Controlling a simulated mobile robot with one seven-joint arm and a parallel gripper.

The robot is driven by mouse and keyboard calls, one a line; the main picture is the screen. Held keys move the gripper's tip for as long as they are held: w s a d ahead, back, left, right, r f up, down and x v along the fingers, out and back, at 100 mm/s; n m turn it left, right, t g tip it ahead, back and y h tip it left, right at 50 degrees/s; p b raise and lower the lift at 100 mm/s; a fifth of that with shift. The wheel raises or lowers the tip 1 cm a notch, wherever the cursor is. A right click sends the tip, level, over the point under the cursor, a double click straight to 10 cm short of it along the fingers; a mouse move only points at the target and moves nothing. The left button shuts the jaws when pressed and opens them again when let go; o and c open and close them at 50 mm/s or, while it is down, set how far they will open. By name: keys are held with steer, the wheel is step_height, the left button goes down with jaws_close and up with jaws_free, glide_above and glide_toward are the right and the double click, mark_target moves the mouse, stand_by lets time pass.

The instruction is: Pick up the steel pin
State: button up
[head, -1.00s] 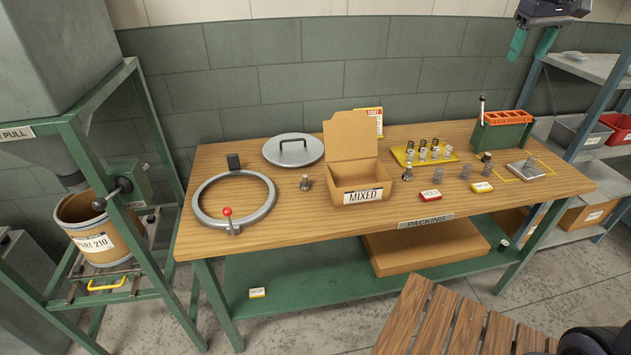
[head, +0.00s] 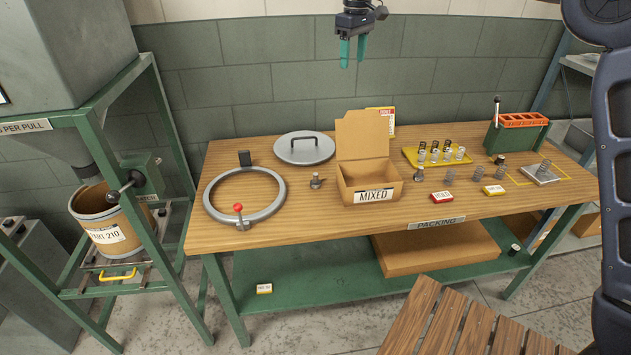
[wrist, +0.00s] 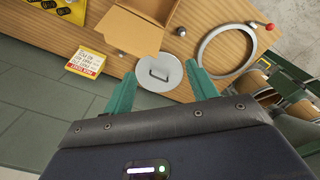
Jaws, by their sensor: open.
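No part is clearly marked as the steel pin. One small upright grey metal piece (head: 316,181) with a wider foot stands on the bench between the metal ring and the cardboard box; it also shows in the wrist view (wrist: 181,31). A similar metal piece (head: 418,172) stands right of the box. I cannot tell which is the pin. My gripper (head: 352,54) has green fingers pointing down, high in front of the back wall and above the box. In the wrist view its fingers (wrist: 160,85) are apart with nothing between them.
A drum (head: 100,232) stands left. The bench's front middle is clear.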

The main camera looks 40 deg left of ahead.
steer(key=n, duration=0.2)
glide_above(316, 181)
step_height(316, 181, down, 4)
steer(key=f, duration=2.6)
steer(key=shift+w+a+f, duration=0.25)
steer(key=shift+w+a, duration=0.1)
steer(key=shift+w, duration=0.05)
step_height(316, 181, down, 11)
steer(key=shift+s+r, duration=0.1)
steer(key=shift+r, duration=0.05)
steer(key=shift+c, duration=0.2)
steer(key=c, duration=1.1)
